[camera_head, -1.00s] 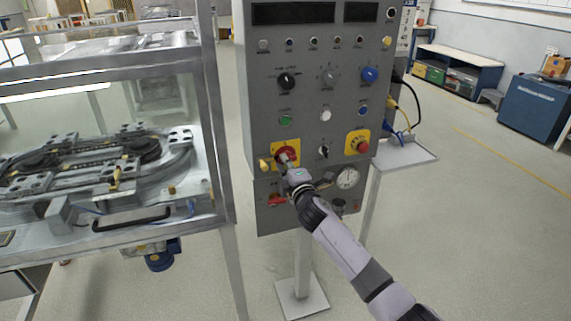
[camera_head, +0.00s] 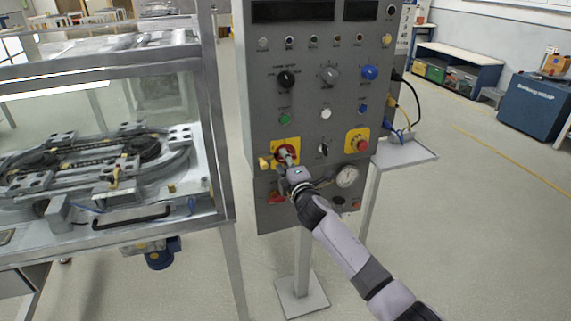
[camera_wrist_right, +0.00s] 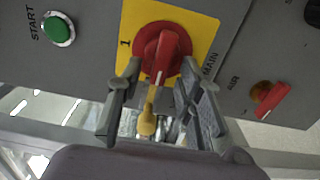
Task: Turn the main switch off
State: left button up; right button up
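The main switch is a red rotary knob (camera_wrist_right: 168,50) on a yellow plate (camera_wrist_right: 206,28) marked "1" and "MAIN" in the right wrist view. In the head view the switch (camera_head: 281,154) sits low on the left of the grey control panel, partly covered by my right gripper (camera_head: 288,160). In the wrist view the right gripper (camera_wrist_right: 161,76) is open, with a fingertip on each side of the knob's handle. A gap shows at the left finger; contact at the right finger is unclear. My left gripper is not in view.
A yellow knob-like piece (camera_wrist_right: 147,122) hangs below the switch. A green START button (camera_wrist_right: 58,29) and a red-handled AIR valve (camera_wrist_right: 271,98) are nearby. A red emergency stop (camera_head: 361,145) is to the right. The glazed ring-track machine (camera_head: 217,150) stands left.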

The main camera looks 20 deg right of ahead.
jog(key=shift+s, duration=0.1)
jog(key=s, duration=1.1)
jog(key=shift+s+d, duration=0.25)
jog(key=shift+s, duration=0.15)
jog(key=s+d+f+m+g, duration=0.1)
jog(key=s+f+m+g, duration=0.15)
jog(key=f, duration=0.85)
jog(key=s+d+f+m+g+h, duration=0.15)
jog(key=s+f, duration=0.25)
jog(key=f, duration=0.7)
jog(key=s+d+f+m+g+y, duration=0.1)
jog(key=s+f+m+g, duration=0.15)
jog(key=f, duration=0.85)
jog(key=s+f+m+g, duration=0.4)
jog(key=s+f+g, duration=0.1)
jog(key=s+f, duration=1.3)
jog(key=s+a+f+m+g, duration=0.1)
jog(key=s+f, duration=0.4)
jog(key=s, duration=1)
jog(key=s+a+f+m+g, duration=0.1)
jog(key=s+f+m+g, duration=0.3)
jog(key=s, duration=1.1)
notch_tip(320, 180, down, 2)
jog(key=shift+s+f+m, duration=0.1)
jog(key=shift+s+m, duration=0.25)
jog(key=shift+s, duration=0.05)
